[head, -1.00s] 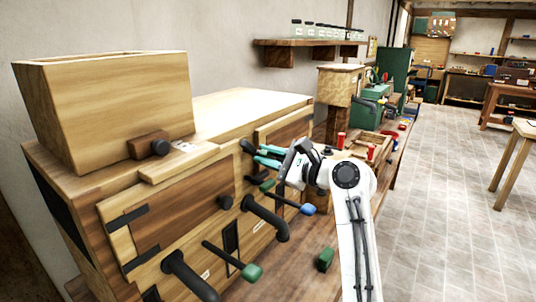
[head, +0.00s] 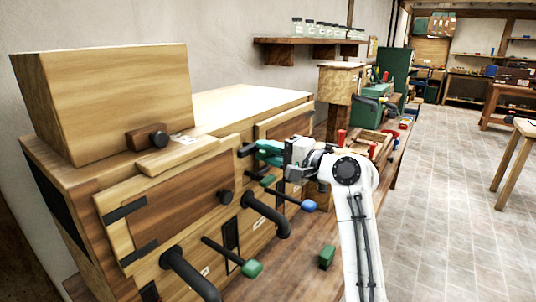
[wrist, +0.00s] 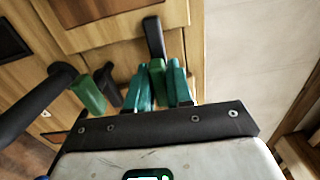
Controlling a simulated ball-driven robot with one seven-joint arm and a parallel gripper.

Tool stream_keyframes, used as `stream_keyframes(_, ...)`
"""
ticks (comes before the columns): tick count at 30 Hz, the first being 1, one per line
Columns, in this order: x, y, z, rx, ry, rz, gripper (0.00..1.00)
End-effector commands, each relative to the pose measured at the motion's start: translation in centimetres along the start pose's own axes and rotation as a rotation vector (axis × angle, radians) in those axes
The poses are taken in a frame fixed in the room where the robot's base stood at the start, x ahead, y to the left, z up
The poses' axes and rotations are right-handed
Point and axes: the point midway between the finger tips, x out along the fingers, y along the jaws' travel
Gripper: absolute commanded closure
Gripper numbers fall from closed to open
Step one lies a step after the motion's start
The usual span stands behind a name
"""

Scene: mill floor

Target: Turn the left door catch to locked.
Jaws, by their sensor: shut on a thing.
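The left door catch is a black lever (head: 247,150) with a green grip (wrist: 157,78), at the upper right of the left door (head: 178,205). In the head view my gripper (head: 266,152) reaches it from the right, and its teal fingers cover the grip. In the wrist view my gripper (wrist: 159,90) has one finger on each side of the green grip and is shut on it. The black part of the lever also shows beyond the fingertips (wrist: 154,38). I cannot read any locked mark.
Just below my gripper is another green-ended lever (head: 267,180). A blue-ended rod (head: 308,206), a green-ended rod (head: 252,269) and black bars (head: 266,214) stick out from the cabinet front. A green block (head: 327,257) lies on the bench.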

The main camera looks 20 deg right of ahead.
Motion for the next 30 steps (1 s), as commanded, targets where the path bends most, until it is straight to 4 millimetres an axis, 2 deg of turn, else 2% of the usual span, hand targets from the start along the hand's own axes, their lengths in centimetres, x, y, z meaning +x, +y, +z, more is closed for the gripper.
stream_keyframes(19,0.01,0.39,0.05,-0.047,-0.002,0.008,1.0)
stream_keyframes(20,0.01,0.39,0.05,-0.046,-0.002,0.008,0.76)
stream_keyframes(21,0.01,0.39,0.05,-0.046,-0.002,0.007,0.72)
stream_keyframes(25,0.01,0.28,0.04,-0.046,-0.002,0.005,0.6)
stream_keyframes(30,0.01,0.17,0.03,-0.046,-0.001,0.003,0.58)
